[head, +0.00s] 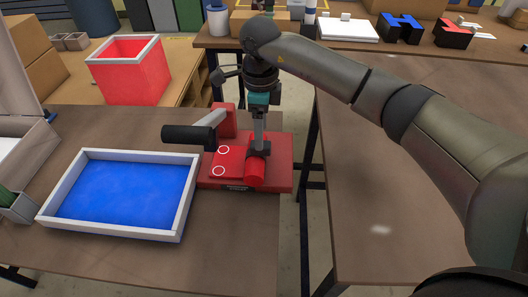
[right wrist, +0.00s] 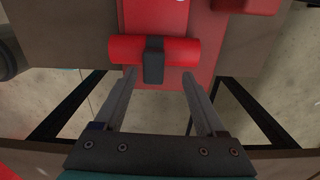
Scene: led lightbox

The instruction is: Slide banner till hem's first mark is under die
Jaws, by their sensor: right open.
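A red press (head: 274,176) with a black-gripped lever (head: 188,133) stands on the near table. A red banner (head: 232,163) lies flat on its base, with two white ring marks showing. At its right end is a red roll (head: 255,175) with a black band or clip across it; the roll also shows in the right wrist view (right wrist: 185,50). My right gripper (head: 258,146) is open over the roll. In the right wrist view its fingertips (right wrist: 159,72) lie on either side of the black piece (right wrist: 153,62). The die cannot be made out. My left gripper is not in view.
A white-rimmed blue tray (head: 117,231) sits just left of the press. A red open-topped box (head: 132,80) stands behind. A gap separates this table from the right table (head: 425,240), whose near part is clear. Several letter blocks and boxes line the back.

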